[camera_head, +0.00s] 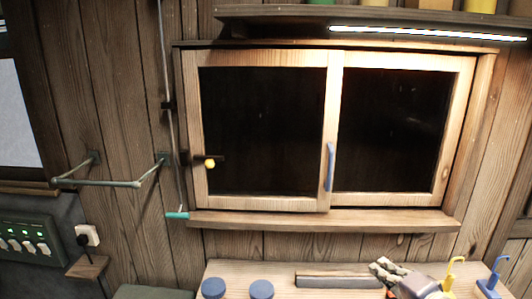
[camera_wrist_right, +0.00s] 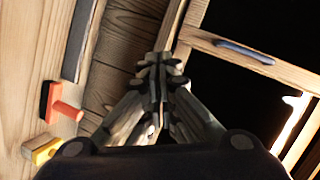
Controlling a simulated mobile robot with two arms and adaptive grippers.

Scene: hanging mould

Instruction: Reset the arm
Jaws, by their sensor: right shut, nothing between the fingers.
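My right gripper (camera_head: 378,264) is low at the right of the head view, over the wooden bench below the window. In the right wrist view its fingers (camera_wrist_right: 160,62) are together, with nothing between them. It is apart from the sliding window (camera_head: 262,130) and its blue handle (camera_head: 330,167). The handle also shows in the wrist view (camera_wrist_right: 244,51). My left gripper is in neither view.
The bench (camera_head: 240,270) carries a dark bar (camera_head: 337,281), two round blue pieces (camera_head: 213,288), a yellow hook (camera_head: 453,272) and a blue hook (camera_head: 491,281). A metal rail (camera_head: 108,183) juts from the wall at left. A wooden sill (camera_head: 320,220) runs under the window.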

